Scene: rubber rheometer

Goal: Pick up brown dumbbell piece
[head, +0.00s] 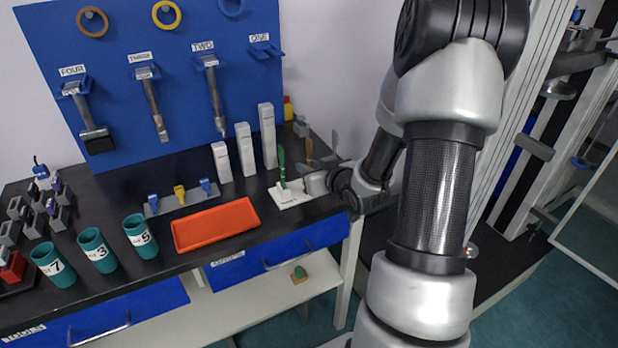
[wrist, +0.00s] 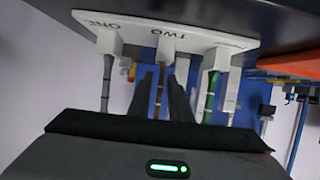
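The brown dumbbell piece (wrist: 159,92) stands in the holder slot marked TWO on a white board (wrist: 135,25), which appears upside down in the wrist view. The brown piece (head: 309,148) also shows in the head view, behind the green piece. My gripper (wrist: 163,78) is open, with one dark finger on each side of the brown piece. A narrow gap seems to show at each side. A green dumbbell piece (wrist: 211,95) and a grey piece (wrist: 106,82) stand in the neighbouring slots, outside my fingers.
An orange tray (head: 215,226) lies left of the white board. White upright boxes (head: 244,152) stand behind it. Teal cups (head: 140,236) stand at the front left. A blue tool panel (head: 150,70) rises at the back.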

